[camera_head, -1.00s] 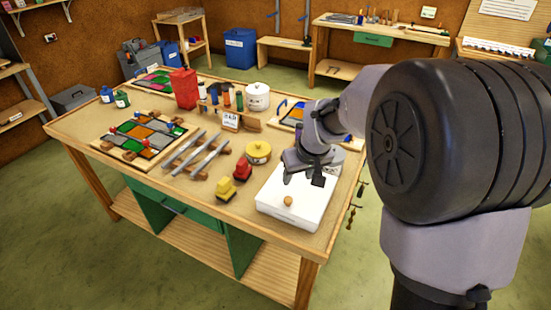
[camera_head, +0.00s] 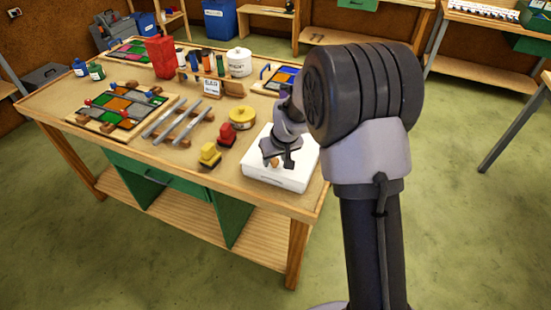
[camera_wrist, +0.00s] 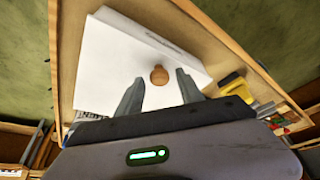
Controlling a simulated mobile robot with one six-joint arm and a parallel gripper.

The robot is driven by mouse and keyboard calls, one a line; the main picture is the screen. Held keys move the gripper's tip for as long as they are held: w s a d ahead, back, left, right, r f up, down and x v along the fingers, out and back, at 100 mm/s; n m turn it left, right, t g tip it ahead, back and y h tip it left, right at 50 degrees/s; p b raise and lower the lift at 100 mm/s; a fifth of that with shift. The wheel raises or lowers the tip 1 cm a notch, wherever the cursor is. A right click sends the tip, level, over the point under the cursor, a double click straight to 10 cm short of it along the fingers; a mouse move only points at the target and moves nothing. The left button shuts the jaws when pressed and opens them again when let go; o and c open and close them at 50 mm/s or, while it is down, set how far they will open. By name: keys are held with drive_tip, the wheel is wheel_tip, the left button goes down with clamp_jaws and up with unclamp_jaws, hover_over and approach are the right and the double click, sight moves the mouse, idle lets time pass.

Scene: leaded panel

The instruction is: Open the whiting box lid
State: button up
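The whiting box is a white box at the right front corner of the bench, with its flat white lid (camera_head: 299,178) on. A small round wooden knob (camera_head: 275,163) stands on the lid. The lid (camera_wrist: 115,60) and the knob (camera_wrist: 159,75) also show in the wrist view. My gripper (camera_head: 279,161) is over the lid, close to the knob. In the wrist view my gripper (camera_wrist: 158,87) is open, with one finger on each side of the knob. Whether the fingertips reach down around it or stay above it I cannot tell.
A yellow-handled block (camera_head: 209,154), a red-handled block (camera_head: 226,134) and a round yellow tin (camera_head: 243,117) stand left of the box. A white lidded pot (camera_head: 239,62) is farther back. The bench's front edge is close by the box.

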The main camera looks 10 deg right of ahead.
clamp_jaws()
idle(1.2)
